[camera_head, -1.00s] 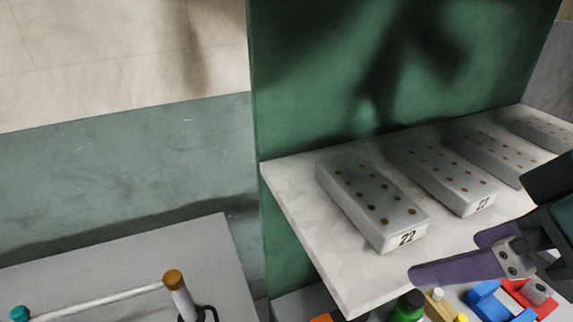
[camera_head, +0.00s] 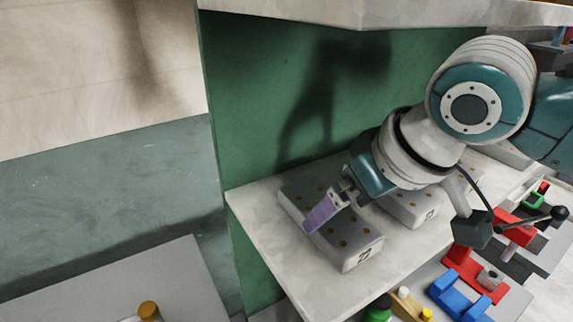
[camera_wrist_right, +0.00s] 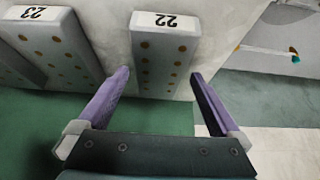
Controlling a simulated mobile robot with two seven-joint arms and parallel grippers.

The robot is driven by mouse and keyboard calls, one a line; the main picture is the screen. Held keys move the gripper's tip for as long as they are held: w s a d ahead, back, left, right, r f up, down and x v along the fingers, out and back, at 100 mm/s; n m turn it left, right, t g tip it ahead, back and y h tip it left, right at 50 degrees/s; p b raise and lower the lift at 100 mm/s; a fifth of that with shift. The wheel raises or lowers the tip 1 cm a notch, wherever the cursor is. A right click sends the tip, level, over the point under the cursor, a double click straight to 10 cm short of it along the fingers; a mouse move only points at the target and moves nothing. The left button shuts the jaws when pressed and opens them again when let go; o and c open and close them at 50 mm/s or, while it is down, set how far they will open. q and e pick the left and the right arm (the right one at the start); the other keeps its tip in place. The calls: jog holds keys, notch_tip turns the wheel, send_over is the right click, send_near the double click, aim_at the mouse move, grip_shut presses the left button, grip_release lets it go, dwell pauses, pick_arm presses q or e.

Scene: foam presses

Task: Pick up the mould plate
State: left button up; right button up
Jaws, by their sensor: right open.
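A grey mould plate labelled 22 (camera_head: 352,244) lies on the pale shelf (camera_head: 290,258), with rows of brown dots on top. In the head view, my right gripper (camera_head: 312,222) is over this plate and hides part of it. In the right wrist view, the gripper (camera_wrist_right: 160,76) is open, with its purple fingers on either side of plate 22 (camera_wrist_right: 160,45). I cannot tell whether the fingers touch it. A second plate, labelled 23 (camera_wrist_right: 62,45), lies beside it; in the head view this neighbour (camera_head: 408,207) is partly behind my right arm. My left gripper is not in view.
A green panel (camera_head: 250,100) stands behind the shelf, and another pale shelf (camera_head: 290,8) hangs above. Red clamps (camera_head: 483,285), a blue part (camera_head: 460,296) and a green-capped bottle (camera_head: 378,308) are at front right. The shelf's front left is clear.

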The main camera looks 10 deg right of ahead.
jog(key=shift+w+a+f, duration=0.25)
jog(key=shift+w+f, duration=0.35)
jog(key=shift+f, duration=0.05)
jog(key=shift+w+a+f, duration=0.2)
jog(key=shift+w+f, duration=0.4)
jog(key=shift+f, duration=0.05)
jog(key=shift+r, duration=0.1)
grip_shut()
